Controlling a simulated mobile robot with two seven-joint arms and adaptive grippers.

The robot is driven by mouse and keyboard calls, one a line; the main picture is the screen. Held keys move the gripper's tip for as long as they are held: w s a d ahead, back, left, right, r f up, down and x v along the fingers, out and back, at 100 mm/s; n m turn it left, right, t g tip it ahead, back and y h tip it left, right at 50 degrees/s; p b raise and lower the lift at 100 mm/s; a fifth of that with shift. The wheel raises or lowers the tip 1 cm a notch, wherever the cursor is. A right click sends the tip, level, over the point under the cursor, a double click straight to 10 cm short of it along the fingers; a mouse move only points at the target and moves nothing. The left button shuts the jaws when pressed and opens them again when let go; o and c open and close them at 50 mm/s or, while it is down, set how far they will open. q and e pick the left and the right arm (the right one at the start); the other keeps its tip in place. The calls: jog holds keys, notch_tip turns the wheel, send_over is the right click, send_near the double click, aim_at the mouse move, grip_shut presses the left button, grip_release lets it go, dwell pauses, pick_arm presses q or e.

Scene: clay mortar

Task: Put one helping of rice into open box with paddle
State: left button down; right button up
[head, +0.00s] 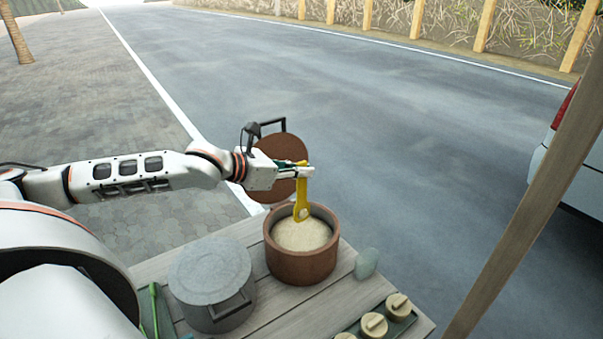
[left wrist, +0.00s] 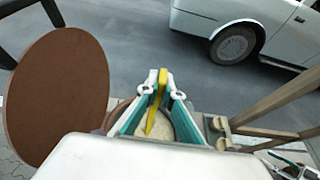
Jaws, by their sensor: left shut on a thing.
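A yellow paddle (head: 301,203) is held by my left gripper (head: 307,171), its broad end down at the rice (head: 304,236). The rice lies in an open brown pot (head: 300,267) on the table. I cannot tell whether the paddle's tip touches the rice. In the left wrist view the gripper (left wrist: 158,82) has its fingers on either side of the paddle (left wrist: 153,110), with the pot's rim (left wrist: 113,115) and rice below. I cannot make out an open box in either view.
A grey lidded pot (head: 210,280) stands left of the brown pot on the wooden table (head: 275,318). A brown round lid (head: 278,150) stands upright behind the gripper. A translucent cup (head: 367,264) and small round lidded containers (head: 374,325) on a tray are at right. A post (head: 530,200) rises there.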

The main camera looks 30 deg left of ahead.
pick_arm(q)
jog(key=shift+r, duration=0.65)
jog(key=s+d+n+y, duration=0.1)
jog(key=d, duration=0.7)
jog(key=s+d+r+n+t+y, duration=0.1)
jog(key=s+d+r+n+y, duration=0.2)
jog(key=r, duration=0.5)
jog(key=shift+d+y, duration=0.5)
jog(key=shift+d, duration=0.55)
jog(key=shift+a+f, duration=0.1)
jog(key=shift+a, duration=0.05)
